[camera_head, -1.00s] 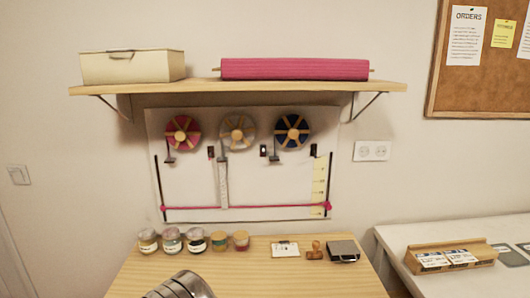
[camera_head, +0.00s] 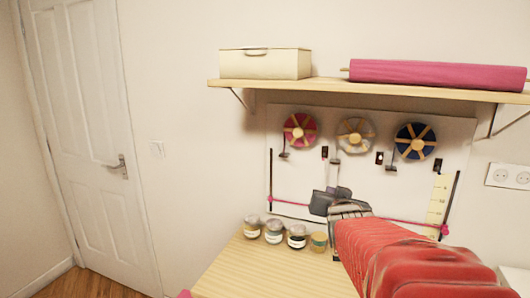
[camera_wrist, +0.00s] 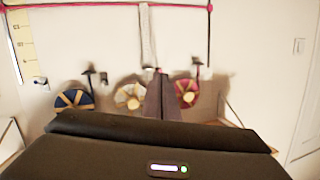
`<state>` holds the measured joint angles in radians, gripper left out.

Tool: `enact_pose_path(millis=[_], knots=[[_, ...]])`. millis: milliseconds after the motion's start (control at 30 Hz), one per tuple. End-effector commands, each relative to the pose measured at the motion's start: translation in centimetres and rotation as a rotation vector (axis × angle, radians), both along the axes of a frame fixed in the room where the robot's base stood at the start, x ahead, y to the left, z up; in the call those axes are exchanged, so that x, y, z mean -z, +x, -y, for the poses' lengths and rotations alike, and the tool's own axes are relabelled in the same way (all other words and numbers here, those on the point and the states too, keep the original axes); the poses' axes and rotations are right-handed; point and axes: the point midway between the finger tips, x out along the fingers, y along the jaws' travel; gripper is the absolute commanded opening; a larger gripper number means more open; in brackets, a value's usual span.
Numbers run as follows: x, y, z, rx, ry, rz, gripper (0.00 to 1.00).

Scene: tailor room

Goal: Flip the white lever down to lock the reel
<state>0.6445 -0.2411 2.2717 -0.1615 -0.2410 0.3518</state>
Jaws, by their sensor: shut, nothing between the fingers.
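The white reel (camera_head: 356,136) hangs on the wall panel between a pink reel (camera_head: 300,131) and a blue reel (camera_head: 415,142). A small dark plate (camera_head: 380,158) with a pale spot sits to its lower right; whether this is the white lever, and which way it points, is too small to tell. A white ribbon (camera_head: 335,172) hangs below the white reel. My gripper (camera_head: 331,194) is shut and empty, in front of the panel's lower middle. In the upside-down wrist view its fingers (camera_wrist: 162,80) overlap the gap between the white reel (camera_wrist: 130,97) and pink reel (camera_wrist: 187,92).
A wooden shelf (camera_head: 365,90) juts out above the reels. A pink ribbon (camera_head: 283,200) runs along the panel bottom. Several jars (camera_head: 274,231) stand on the table (camera_head: 262,275) below. A door (camera_head: 85,120) is at left.

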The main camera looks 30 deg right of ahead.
Motion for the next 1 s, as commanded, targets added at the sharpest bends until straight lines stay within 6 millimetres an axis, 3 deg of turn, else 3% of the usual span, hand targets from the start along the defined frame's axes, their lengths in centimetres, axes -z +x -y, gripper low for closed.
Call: enact_pose_path(millis=[33, 200, 400, 600, 1000], knots=[[-0.4, -0.3, 2.6, 0.031, -0.013, 0.043, 0.00], [-2.6, -1.8, 9.6, 0.100, -0.071, 0.205, 0.00], [-4.6, -4.7, 15.6, 0.145, -0.140, 0.362, 0.00], [-5.3, -6.0, 17.6, 0.153, -0.170, 0.424, 0.00], [-5.5, -5.9, 17.7, 0.151, -0.171, 0.427, 0.00]])
